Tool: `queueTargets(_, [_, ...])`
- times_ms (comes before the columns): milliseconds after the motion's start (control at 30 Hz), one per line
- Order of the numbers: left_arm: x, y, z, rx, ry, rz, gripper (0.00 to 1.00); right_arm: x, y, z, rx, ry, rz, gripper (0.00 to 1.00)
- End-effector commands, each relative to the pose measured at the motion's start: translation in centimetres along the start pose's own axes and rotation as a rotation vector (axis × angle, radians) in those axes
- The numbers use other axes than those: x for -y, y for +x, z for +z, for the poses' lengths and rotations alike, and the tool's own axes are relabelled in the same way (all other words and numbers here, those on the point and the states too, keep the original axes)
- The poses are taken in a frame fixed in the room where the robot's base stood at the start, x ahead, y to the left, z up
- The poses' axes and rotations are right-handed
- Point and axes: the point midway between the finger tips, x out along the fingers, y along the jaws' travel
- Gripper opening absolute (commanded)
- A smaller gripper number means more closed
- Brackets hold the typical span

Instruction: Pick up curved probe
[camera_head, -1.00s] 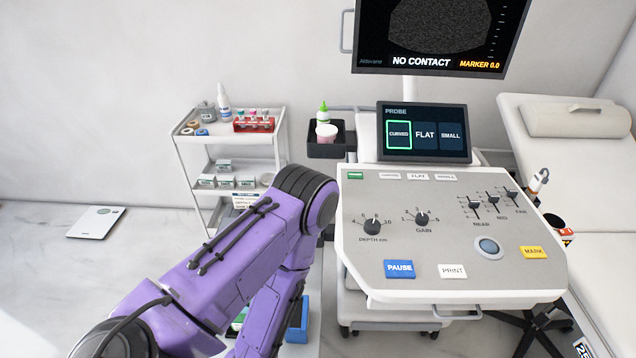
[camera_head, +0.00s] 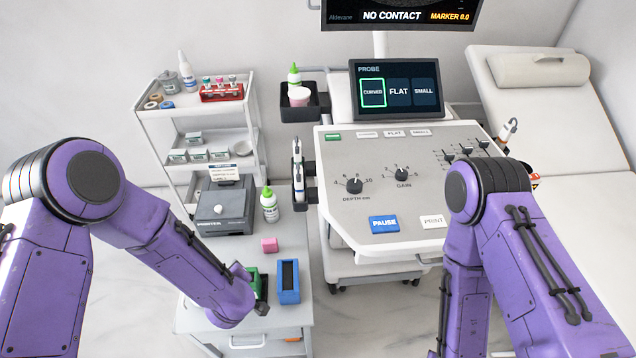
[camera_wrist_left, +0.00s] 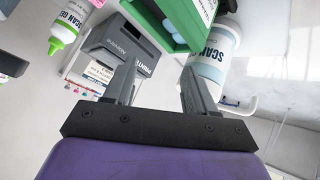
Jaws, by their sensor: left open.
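Slim white probes (camera_head: 298,160) stand upright in a dark holder on the console's left side in the head view. Another white probe (camera_head: 508,130) is at the console's right edge. I cannot tell which one is the curved probe. The console's screen (camera_head: 408,88) has CURVED outlined in green. My left gripper (camera_wrist_left: 158,72) is open and empty in the left wrist view, with the green box and grey printer beyond its fingers. My right gripper is out of view.
The low cart holds a grey printer (camera_head: 222,212), a gel bottle (camera_head: 269,205), a pink block (camera_head: 269,245), a green box (camera_head: 258,284) and a blue box (camera_head: 288,282). A stocked shelf (camera_head: 190,85) stands behind. The console (camera_head: 385,243) is right of the cart.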

Motion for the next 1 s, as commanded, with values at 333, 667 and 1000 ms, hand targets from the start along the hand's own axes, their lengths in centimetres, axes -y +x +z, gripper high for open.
queueTargets(333, [-27.8,-10.4,-13.1,0.144,0.123,-0.025,0.56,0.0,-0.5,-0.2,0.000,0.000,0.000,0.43])
queueTargets(667, [-31.4,-14.4,-12.6,0.420,0.665,0.127,0.56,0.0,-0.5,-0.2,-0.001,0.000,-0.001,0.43])
queueTargets(1000, [-31.1,-10.1,-10.6,0.417,0.730,0.137,0.56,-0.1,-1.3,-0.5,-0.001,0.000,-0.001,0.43])
